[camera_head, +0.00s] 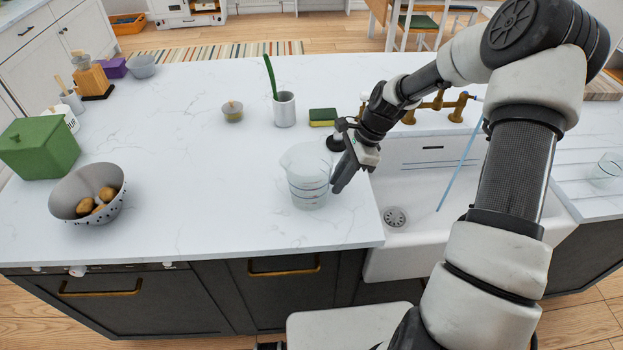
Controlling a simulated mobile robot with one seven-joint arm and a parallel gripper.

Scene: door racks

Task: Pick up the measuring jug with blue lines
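The measuring jug (306,176) is clear with thin bluish lines around its side. It stands upright on the white countertop (190,215), left of the sink. My gripper (340,178) is at the jug's right side, its dark fingers pointing down and left. The fingers overlap the jug's right edge in this view. I cannot tell whether they touch it or how far apart they are.
A white sink (400,195) with brass taps (437,104) lies to the right. Behind the jug are a grey cup (284,110) with a green brush and a sponge (322,117). A colander (75,195) with potatoes stands at left. The counter between is clear.

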